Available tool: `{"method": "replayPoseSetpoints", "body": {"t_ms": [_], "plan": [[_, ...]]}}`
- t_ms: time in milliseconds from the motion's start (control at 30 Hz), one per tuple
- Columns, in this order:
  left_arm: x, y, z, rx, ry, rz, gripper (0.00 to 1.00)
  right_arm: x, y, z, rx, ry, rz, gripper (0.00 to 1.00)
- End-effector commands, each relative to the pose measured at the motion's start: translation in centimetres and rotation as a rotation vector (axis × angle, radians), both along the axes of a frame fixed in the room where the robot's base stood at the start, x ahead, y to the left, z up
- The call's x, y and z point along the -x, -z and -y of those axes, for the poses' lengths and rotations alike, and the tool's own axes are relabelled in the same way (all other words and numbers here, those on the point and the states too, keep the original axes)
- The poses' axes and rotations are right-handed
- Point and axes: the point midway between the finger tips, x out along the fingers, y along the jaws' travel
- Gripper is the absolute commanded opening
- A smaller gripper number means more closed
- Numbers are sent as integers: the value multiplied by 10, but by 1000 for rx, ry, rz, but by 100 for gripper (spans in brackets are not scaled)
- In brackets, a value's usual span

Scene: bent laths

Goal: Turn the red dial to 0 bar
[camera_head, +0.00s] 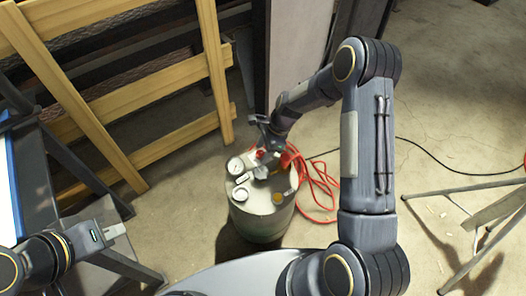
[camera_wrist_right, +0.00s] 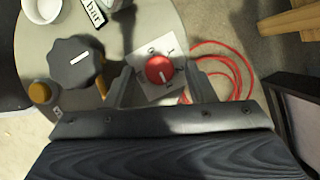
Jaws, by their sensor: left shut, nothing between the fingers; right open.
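The red dial (camera_wrist_right: 159,69) sits on a square white plate (camera_wrist_right: 147,90) with small marks around it, on top of a round grey-green tank (camera_wrist_right: 185,25). A short white line on the dial points toward the lower right of the wrist view. The marks are too small to read surely. My right gripper (camera_wrist_right: 161,78) is open, with one finger on each side of the dial; I cannot tell whether they touch it. In the head view a bit of the red dial (camera_head: 260,154) shows beside my right gripper (camera_head: 267,166). My left gripper (camera_head: 115,230) is shut and empty at the lower left.
A red hose (camera_head: 322,185) lies coiled beside the tank. Wooden slats (camera_head: 150,95) stand behind; tripod legs (camera_head: 470,190) stand at right.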

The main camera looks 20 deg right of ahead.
Motion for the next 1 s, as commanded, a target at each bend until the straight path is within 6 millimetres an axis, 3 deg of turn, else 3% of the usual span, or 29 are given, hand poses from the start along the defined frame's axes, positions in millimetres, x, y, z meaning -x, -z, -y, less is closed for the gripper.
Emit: {"method": "replayPoseSetpoints", "body": {"t_ms": [300,633,1000], "plan": [[0,1,0,0,0,0,0,0,3,-1,0,-1,0,49],[0,1,0,0,0,0,0,0,2,-1,0,-1,1,6],[0,-3,0,0,0,0,0,-1,1,-1,0,-68,2,6]]}}
